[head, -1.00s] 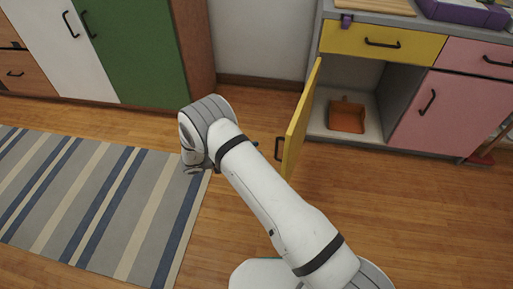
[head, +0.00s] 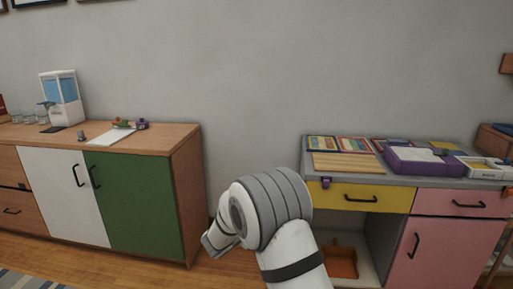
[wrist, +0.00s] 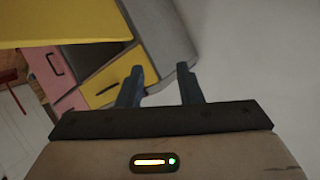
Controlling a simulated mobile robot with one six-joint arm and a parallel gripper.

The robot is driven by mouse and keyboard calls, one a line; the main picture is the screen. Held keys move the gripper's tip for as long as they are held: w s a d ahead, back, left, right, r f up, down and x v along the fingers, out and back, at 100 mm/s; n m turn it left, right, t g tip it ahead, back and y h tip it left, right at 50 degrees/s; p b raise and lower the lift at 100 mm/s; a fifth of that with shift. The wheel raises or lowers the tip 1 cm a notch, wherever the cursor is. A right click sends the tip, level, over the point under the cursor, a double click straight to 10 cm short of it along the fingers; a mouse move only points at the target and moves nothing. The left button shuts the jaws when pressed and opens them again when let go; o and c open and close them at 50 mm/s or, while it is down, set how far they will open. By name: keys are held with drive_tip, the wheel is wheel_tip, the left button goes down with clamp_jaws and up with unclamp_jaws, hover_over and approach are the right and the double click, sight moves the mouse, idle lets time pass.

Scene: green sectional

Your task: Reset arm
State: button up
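My arm rises from the bottom of the head view in front of the gap between two cabinets. In the wrist view my gripper (wrist: 160,85) has its two dark fingers apart, with nothing between them. Beyond the fingers are the grey side of a cabinet (wrist: 155,40), a yellow panel (wrist: 60,22) and a pink front (wrist: 48,62). In the head view my gripper's fingers cannot be made out.
A desk-like cabinet with a yellow drawer (head: 358,197) and pink door (head: 432,250) stands right. Its open compartment holds an orange bin (head: 342,264). A wooden sideboard with a green door (head: 133,205) stands left, a water dispenser (head: 60,98) on top.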

wheel_tip(320, 180, up, 16)
drive_tip(key=s+d+n+y+p, duration=0.1)
drive_tip(key=s+n+y+p, duration=0.25)
drive_tip(key=y+p, duration=0.2)
drive_tip(key=s+d+r+n+g+y+p, duration=0.25)
drive_tip(key=s+r+n+p, duration=0.2)
drive_tip(key=s+r, duration=0.4)
drive_tip(key=s+d+r+g+p, duration=0.2)
drive_tip(key=s+d+p, duration=0.1)
drive_tip(key=s, duration=0.6)
drive_tip(key=s+d+r+n+g+h+p, duration=0.1)
drive_tip(key=s+d+r+g+p, duration=0.1)
drive_tip(key=s+d, duration=0.4)
drive_tip(key=s+d+r+n+g+h+p, duration=0.1)
drive_tip(key=s+d+r+g+p, duration=0.2)
drive_tip(key=s, duration=0.9)
drive_tip(key=shift+d+r+p, duration=0.6)
drive_tip(key=shift+d+p, duration=0.15)
drive_tip(key=shift+p, duration=0.2)
